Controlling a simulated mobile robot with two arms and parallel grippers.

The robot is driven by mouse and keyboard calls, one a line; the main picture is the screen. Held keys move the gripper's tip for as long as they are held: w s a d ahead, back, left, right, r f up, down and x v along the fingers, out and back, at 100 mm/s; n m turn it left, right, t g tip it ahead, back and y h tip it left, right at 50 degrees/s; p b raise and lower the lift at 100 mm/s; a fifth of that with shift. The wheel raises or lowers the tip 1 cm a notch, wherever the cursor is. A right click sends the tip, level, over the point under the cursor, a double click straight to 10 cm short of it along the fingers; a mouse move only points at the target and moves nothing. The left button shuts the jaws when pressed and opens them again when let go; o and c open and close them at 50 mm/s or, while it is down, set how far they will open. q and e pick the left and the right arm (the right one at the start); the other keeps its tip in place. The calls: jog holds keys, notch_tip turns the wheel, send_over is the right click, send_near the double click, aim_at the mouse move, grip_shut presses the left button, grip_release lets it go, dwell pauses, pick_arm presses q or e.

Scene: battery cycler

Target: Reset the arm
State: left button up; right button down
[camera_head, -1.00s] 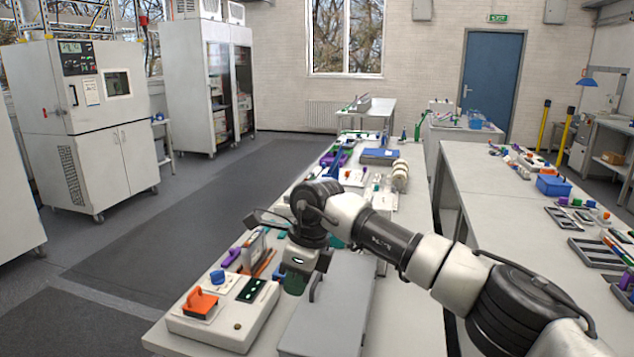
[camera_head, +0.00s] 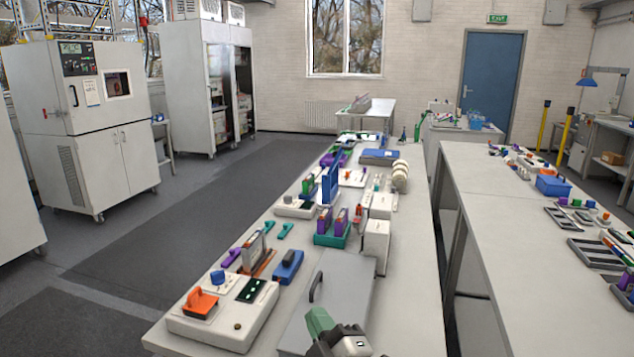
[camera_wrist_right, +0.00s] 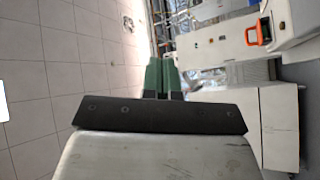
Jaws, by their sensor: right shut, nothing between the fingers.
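My right gripper (camera_head: 318,322) shows at the bottom centre of the head view, low over the near end of the long table. Its green fingertips lie close together and hold nothing. In the right wrist view its green fingers (camera_wrist_right: 163,76) are side by side beyond the dark palm plate. Most of the right arm is out of the head view. My left gripper is not in view.
A grey lidded box (camera_head: 330,285) with a handle stands beside the gripper. A white device (camera_head: 225,318) with an orange lever (camera_head: 200,304) is to its left. Battery holders (camera_head: 331,235) and boxes fill the table behind. A second table (camera_head: 500,215) is at right; the aisle is clear.

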jog(key=s+d+f+m+g+h, duration=0.3)
jog(key=s+d+f+m+h, duration=0.1)
jog(key=d+f+m+h, duration=0.45)
jog(key=s+d+f+m+g, duration=0.2)
jog(key=s+d+f+g, duration=0.2)
jog(key=s, duration=0.4)
jog(key=s+d+f+m+g, duration=0.2)
jog(key=s+d+f+g, duration=0.25)
jog(key=s, duration=0.45)
jog(key=s+d+f+m+g, duration=0.2)
jog(key=s+d+f+g, duration=0.25)
jog(key=s, duration=0.35)
notch_tip(320, 180, down, 26)
jog(key=a, duration=0.1)
jog(key=s+d+f+g, duration=0.2)
jog(key=s+f, duration=1.4)
jog(key=shift+s+d+f+h, duration=0.2)
jog(key=shift+s+d+h, duration=0.15)
jog(key=shift+n, duration=0.25)
